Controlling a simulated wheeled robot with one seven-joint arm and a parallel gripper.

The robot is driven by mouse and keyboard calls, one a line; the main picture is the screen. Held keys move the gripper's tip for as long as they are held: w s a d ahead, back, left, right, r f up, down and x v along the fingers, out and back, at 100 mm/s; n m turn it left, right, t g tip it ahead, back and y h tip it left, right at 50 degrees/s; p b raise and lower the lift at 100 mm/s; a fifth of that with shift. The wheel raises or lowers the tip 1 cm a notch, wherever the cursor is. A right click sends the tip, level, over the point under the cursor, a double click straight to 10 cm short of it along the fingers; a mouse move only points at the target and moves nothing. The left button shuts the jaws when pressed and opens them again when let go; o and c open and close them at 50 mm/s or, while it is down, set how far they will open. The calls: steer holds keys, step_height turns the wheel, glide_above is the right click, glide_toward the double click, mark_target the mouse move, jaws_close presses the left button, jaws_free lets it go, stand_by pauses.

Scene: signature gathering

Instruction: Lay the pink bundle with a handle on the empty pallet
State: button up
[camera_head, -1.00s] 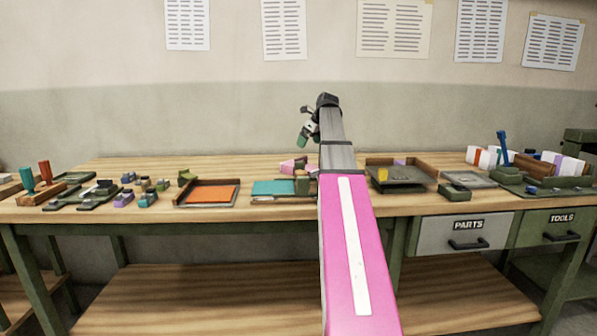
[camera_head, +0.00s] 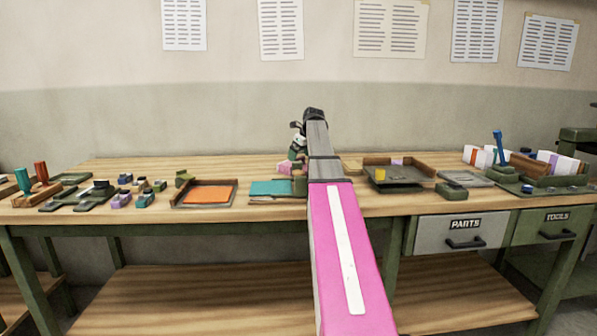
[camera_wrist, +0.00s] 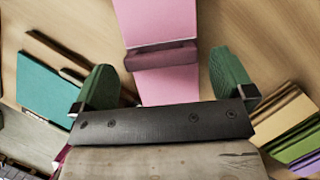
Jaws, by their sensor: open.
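The pink bundle (camera_wrist: 161,20) lies on the wooden bench, with a darker mauve handle bar (camera_wrist: 160,56) across it in the wrist view. In the head view only a small part of the bundle (camera_head: 283,168) shows left of my arm. My gripper (camera_wrist: 164,75) is open and empty, with one green finger on each side of the bundle, both apart from it. The head view shows my gripper (camera_head: 297,150) over the back of the bench, partly hidden by my arm. I cannot tell for certain which thing is the empty pallet.
A teal bundle (camera_wrist: 45,88) lies close on the left. Tan, green and purple pieces (camera_wrist: 290,130) lie on the right. An orange tray (camera_head: 207,194) and a dark tray (camera_head: 400,186) flank the work area. Small blocks crowd the bench's left side.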

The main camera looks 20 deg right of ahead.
steer(key=x, duration=0.2)
steer(key=shift+w+f, duration=0.2)
steer(key=shift+f, duration=0.15)
steer(key=c, duration=1.1)
steer(key=shift+r, duration=5.1)
